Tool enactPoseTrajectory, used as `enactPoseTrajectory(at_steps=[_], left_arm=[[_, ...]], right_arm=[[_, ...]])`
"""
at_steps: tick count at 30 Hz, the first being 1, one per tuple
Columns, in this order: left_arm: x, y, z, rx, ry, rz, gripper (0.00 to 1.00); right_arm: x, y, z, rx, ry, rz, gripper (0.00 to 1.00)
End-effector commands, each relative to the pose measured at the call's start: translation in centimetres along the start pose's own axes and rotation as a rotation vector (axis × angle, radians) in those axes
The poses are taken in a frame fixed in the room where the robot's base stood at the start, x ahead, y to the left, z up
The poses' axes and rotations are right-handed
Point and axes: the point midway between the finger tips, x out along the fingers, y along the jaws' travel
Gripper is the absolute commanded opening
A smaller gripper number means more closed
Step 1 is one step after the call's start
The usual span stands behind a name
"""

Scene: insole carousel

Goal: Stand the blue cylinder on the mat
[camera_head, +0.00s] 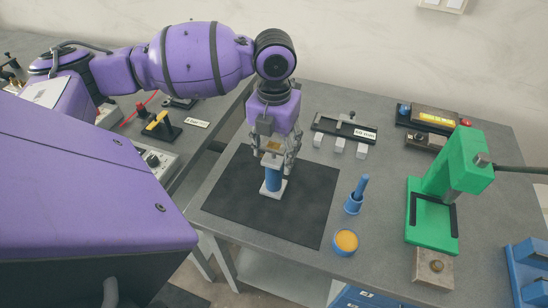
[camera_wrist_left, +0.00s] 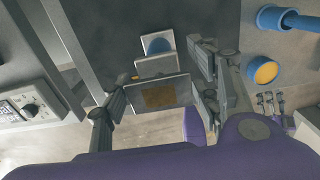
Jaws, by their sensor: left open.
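The blue cylinder (camera_head: 273,179) stands upright on a pale square plate (camera_head: 265,192) on the black mat (camera_head: 310,195) in the head view. A pale piece with a tan patch sits above it, between the fingers. My left gripper (camera_head: 273,152) points down from directly above, open, with its fingers on either side of this upper piece. In the left wrist view, the fingers of my left gripper (camera_wrist_left: 165,88) flank the tan-patched piece (camera_wrist_left: 160,96); a blue round part (camera_wrist_left: 158,46) shows on a pale plate beyond. Finger contact cannot be told. My right gripper is not in view.
A green press (camera_head: 440,195) and grey block (camera_head: 432,269) stand farther right. A rack (camera_head: 344,130) with pale blocks is behind. The mat's front is clear.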

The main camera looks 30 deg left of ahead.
Motion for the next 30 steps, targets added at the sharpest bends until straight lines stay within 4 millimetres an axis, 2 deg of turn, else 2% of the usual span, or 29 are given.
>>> enactPoseTrajectory(at_steps=[1, 6, 12, 18, 30], left_arm=[[-1.4, 0.0, 0.1, 0.001, -0.007, -0.001, 0.56], [-5.1, 0.0, 0.1, 0.002, -0.005, -0.001, 0.56], [-8.2, 0.0, 0.1, 0.001, -0.002, -0.001, 0.56], [-9.2, 0.0, 0.0, 0.001, 0.0, -0.001, 0.56], [-9.2, 0.0, 0.0, 0.001, 0.001, -0.001, 0.56]], right_arm=[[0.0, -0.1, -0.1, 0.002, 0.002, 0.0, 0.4], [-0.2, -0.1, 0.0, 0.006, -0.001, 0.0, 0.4], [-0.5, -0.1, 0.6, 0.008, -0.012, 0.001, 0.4], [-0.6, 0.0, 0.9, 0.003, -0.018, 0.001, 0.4], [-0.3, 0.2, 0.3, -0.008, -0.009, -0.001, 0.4]])
